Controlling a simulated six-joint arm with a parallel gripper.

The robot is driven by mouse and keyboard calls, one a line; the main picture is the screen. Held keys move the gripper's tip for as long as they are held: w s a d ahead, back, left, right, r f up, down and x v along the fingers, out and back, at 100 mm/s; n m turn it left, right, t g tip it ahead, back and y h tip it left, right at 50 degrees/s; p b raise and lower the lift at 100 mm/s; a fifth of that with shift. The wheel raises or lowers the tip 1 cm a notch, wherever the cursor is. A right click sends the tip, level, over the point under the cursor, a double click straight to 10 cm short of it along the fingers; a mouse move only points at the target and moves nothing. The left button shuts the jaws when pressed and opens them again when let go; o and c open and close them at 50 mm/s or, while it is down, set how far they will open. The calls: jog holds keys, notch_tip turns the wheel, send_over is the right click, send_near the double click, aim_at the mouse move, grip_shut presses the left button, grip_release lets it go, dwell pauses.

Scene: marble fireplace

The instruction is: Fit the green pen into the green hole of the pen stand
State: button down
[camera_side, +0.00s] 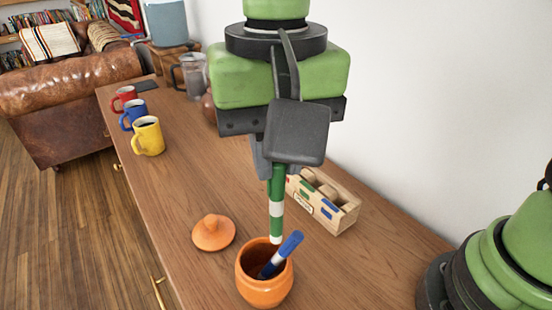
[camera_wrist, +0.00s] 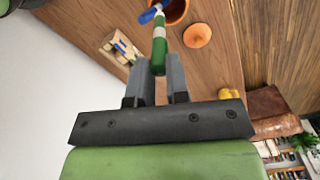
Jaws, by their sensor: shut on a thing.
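My gripper (camera_side: 270,165) is shut on the green pen (camera_side: 277,205), which has white bands and hangs nearly upright. The pen's lower end is above or at the rim of the orange pot (camera_side: 262,291); I cannot tell whether it is inside. In the wrist view the green pen (camera_wrist: 159,45) sits between the fingers (camera_wrist: 162,80). The wooden pen stand (camera_side: 338,217), with colour marks on its side, is behind and right of the pen. It also shows in the wrist view (camera_wrist: 122,50). Its green hole cannot be made out.
A blue pen (camera_side: 288,247) leans in the pot. The orange lid (camera_side: 213,233) lies left of it. Red (camera_side: 124,98), blue (camera_side: 133,114) and yellow (camera_side: 148,136) mugs stand along the table's left edge. A glass jug (camera_side: 191,75) stands at the back. The wall bounds the right.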

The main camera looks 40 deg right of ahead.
jog(key=w+d+f, duration=0.1)
jog(key=w+d, duration=0.5)
jog(key=d, duration=0.3)
jog(key=w+d+f, duration=0.2)
jog(key=w+d, duration=0.3)
jog(key=d, duration=0.4)
notch_tip(320, 180, down, 10)
jog(key=shift+w+d+r+g, duration=0.15)
jog(key=shift+w+d+g, duration=0.05)
jog(key=shift+g, duration=0.1)
jog(key=c, duration=1.1)
grip_release()
